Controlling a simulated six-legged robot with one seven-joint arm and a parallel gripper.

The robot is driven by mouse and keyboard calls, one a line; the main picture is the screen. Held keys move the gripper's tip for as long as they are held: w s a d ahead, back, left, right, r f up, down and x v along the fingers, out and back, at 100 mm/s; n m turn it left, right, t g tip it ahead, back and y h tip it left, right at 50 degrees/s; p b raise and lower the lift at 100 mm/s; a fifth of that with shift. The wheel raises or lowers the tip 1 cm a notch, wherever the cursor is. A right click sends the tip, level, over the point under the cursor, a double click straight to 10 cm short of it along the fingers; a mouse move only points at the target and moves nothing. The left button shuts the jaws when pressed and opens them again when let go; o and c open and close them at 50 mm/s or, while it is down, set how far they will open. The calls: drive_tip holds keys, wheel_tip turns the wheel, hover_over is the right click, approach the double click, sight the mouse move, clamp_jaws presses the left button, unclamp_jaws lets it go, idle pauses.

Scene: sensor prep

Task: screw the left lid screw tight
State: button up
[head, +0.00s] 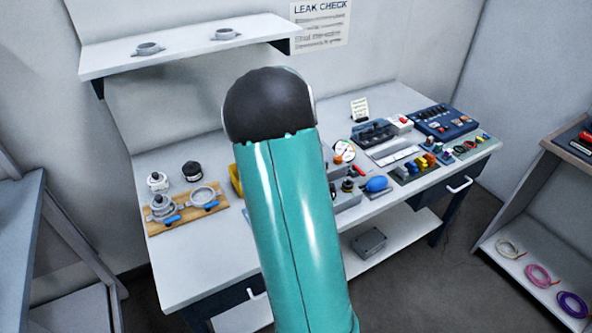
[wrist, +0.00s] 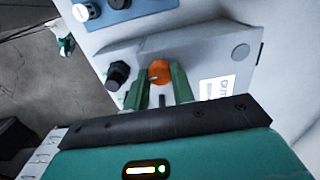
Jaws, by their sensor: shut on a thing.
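In the wrist view, my gripper (wrist: 158,78) has its two green fingers closed on the sides of an orange round knob-like screw head (wrist: 159,69) with a light mark on it. The head sits at the edge of a light grey box (wrist: 206,50) with a white label and a round grey spot at its far corner. A black knob (wrist: 118,74) stands on the left side of the box, apart from the fingers. The screw's lower part is hidden. In the head view my teal arm hides my gripper.
In the wrist view, a blue panel (wrist: 125,8) with knobs lies beyond the box. In the head view, the bench (head: 185,262) carries a wooden board with metal fittings (head: 203,195) at left. A gauge (head: 344,150), a blue bulb (head: 376,184) and a blue case (head: 440,118) stand at right.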

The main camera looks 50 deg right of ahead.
idle(0.4)
drive_tip(key=o, duration=1)
drive_tip(key=shift+r, duration=0.1)
wheel_tip(320, 180, up, 14)
drive_tip(key=shift+f, duration=0.2)
